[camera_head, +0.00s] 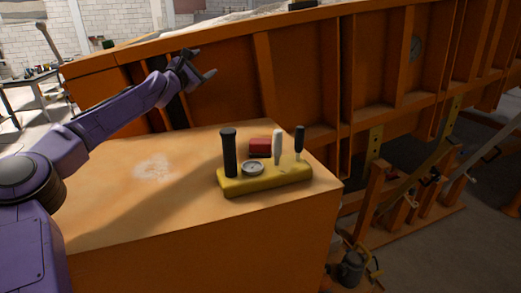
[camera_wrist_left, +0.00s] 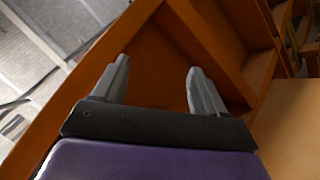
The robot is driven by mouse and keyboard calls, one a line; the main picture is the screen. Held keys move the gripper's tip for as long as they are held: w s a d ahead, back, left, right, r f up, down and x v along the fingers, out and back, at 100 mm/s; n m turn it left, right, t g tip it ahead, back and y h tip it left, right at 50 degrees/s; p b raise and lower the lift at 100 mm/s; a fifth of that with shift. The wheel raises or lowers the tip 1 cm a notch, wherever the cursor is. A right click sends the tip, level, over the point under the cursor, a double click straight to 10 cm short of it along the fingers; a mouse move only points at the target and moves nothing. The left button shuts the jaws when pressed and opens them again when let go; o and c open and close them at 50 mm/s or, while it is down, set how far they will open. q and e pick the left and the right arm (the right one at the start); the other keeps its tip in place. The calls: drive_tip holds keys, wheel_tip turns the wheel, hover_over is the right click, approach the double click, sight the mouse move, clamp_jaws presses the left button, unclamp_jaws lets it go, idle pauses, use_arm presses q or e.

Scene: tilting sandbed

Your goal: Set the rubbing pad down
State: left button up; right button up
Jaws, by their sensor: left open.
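A small red block (camera_head: 260,147), which looks like the rubbing pad, lies on the orange box top (camera_head: 110,205), just behind a yellow tool holder (camera_head: 235,186). My left gripper (camera_head: 206,62) is open and empty. It is raised above the back of the box top, up and to the left of the red block and apart from it. In the left wrist view, the two grey fingers (camera_wrist_left: 158,66) are spread with nothing between them. My right gripper is not in view.
The holder carries a black handle (camera_head: 229,153), a round gauge (camera_head: 252,168), a white handle (camera_head: 278,148) and a dark-topped tool (camera_head: 299,140). A ribbed orange wall (camera_head: 300,75) rises behind the box. The left box top is clear apart from a pale patch (camera_head: 153,167).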

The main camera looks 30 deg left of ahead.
use_arm(q)
drive_tip(key=s+d+f+m+g+h, duration=0.2)
drive_tip(key=d+m+h, duration=0.2)
drive_tip(key=d+h, duration=0.5)
drive_tip(key=g+h, duration=0.4)
drive_tip(key=g, duration=0.8)
approach(260, 141)
drive_tip(key=shift+w+d+f+m, duration=0.2)
drive_tip(key=shift+w+d+m, duration=0.2)
drive_tip(key=shift+w+d, duration=0.25)
drive_tip(key=shift+s+f+n, duration=0.15)
drive_tip(key=shift+n, duration=0.25)
drive_tip(key=p+x, duration=0.3)
drive_tip(key=x, duration=0.7)
drive_tip(key=shift+d+f, duration=0.1)
drive_tip(key=shift+d, duration=0.2)
drive_tip(key=shift+a, duration=0.1)
drive_tip(key=c, duration=1.1)
drive_tip(key=shift+c, duration=0.2)
